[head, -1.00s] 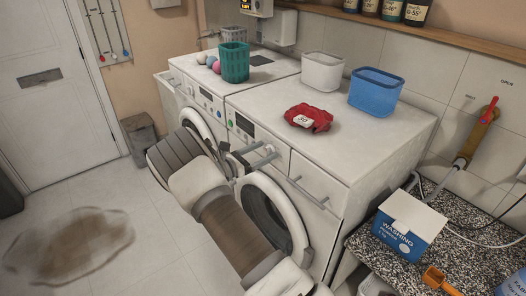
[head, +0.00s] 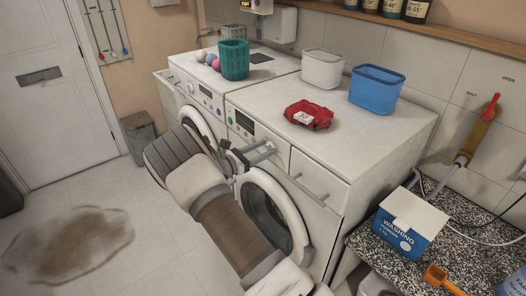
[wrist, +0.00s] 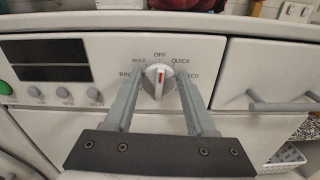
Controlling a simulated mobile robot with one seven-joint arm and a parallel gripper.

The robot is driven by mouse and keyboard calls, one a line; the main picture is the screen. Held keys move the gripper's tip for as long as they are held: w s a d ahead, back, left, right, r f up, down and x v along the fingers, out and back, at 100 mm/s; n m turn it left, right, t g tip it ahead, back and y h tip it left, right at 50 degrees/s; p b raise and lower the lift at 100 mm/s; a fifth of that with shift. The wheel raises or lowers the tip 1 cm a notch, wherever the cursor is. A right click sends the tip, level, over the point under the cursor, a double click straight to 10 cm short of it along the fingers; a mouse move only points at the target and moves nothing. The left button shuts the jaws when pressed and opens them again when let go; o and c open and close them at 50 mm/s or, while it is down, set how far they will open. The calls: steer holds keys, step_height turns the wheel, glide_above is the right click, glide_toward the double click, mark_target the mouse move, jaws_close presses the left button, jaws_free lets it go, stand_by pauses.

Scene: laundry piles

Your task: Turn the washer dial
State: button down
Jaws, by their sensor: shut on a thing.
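The washer dial (wrist: 158,79) is a round white knob with a red mark on the front panel of the right-hand machine (head: 331,123). In the wrist view its red mark points up, close to the word OFF. Other printed words, including QUICK, stand around it. My gripper (wrist: 159,74) has one grey finger on each side of the dial and is shut on it. In the head view my gripper (head: 262,153) is at the machine's front panel, and its fingers hide the dial there.
A dark display (wrist: 45,59) and a green button (wrist: 5,88) lie left of the dial. A drawer handle (wrist: 284,104) sticks out at the right. A red cloth (head: 309,115), white bin (head: 322,69) and blue bin (head: 376,90) stand on top. Detergent box (head: 408,222) at right.

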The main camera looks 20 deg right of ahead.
steer(key=m+b, duration=0.7)
steer(key=b, duration=0.4)
steer(key=f+m+b, duration=0.1)
steer(key=m+b, duration=0.7)
steer(key=b, duration=0.3)
steer(key=s+f+m+b, duration=0.1)
steer(key=m+b, duration=0.7)
steer(key=b, duration=0.4)
steer(key=shift+d, duration=0.15)
steer(key=shift+r, duration=0.1)
steer(key=shift+c, duration=1.2)
jaws_free()
steer(key=p+v, duration=0.3)
steer(key=v, duration=1.4)
steer(key=shift+a, duration=0.25)
